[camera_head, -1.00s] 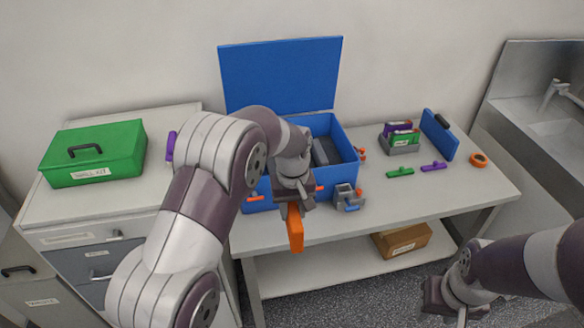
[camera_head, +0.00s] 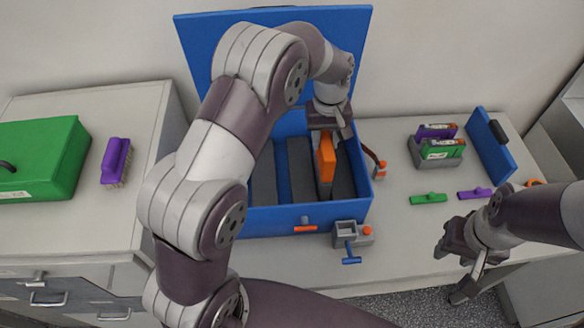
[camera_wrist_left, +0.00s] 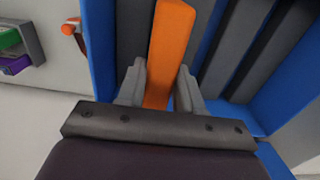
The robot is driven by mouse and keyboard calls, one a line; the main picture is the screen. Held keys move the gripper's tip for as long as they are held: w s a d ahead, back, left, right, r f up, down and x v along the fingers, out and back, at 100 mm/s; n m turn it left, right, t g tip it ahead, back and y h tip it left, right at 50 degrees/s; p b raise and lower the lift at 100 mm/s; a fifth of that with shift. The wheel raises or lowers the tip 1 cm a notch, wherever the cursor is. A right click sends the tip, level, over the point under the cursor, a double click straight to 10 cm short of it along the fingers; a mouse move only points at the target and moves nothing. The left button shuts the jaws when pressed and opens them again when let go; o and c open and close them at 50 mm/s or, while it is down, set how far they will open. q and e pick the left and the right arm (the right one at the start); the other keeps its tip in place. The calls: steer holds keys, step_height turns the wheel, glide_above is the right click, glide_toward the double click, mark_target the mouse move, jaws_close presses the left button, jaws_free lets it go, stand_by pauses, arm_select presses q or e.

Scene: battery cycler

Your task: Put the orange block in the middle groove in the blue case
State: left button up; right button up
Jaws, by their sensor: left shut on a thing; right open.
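The blue case (camera_head: 282,220) stands open on the table, its lid (camera_head: 190,50) raised at the back. Dark grey strips (camera_head: 263,184) line its floor with blue gaps between them. My left gripper (camera_head: 324,138) is shut on the orange block (camera_head: 326,160) and holds it upright over the right half of the case. In the left wrist view the orange block (camera_wrist_left: 170,50) sits between the fingers (camera_wrist_left: 158,85). I cannot tell whether its lower end touches a groove. My right gripper (camera_head: 468,275) is open and empty at the front right, off the table edge.
A small grey vise-like device (camera_head: 346,236) stands before the case. A grey holder (camera_head: 436,160) with purple and green pieces, a green piece (camera_head: 428,198) and a blue panel (camera_head: 493,145) are at right. A green box (camera_head: 40,150) and purple brush (camera_head: 115,160) are at left.

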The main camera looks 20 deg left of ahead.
arm_select(q)
steer(key=s+a+f+p, duration=0.1)
steer(key=s+a+f, duration=0.1)
steer(key=s+f, duration=0.1)
steer(key=s+a+f+p, duration=0.1)
steer(key=s+a+f, duration=0.1)
steer(key=s+f, duration=0.1)
steer(key=s+a+f+p, duration=0.1)
steer(key=s+a+f, duration=0.1)
steer(key=s+f, duration=0.1)
steer(key=shift+s+a+f, duration=0.25)
steer(key=shift+a+f, duration=0.15)
steer(key=shift+f, duration=0.35)
steer(key=shift+w+f, duration=0.1)
steer(key=shift+f, duration=0.1)
steer(key=shift+f, duration=0.1)
steer(key=o, duration=1)
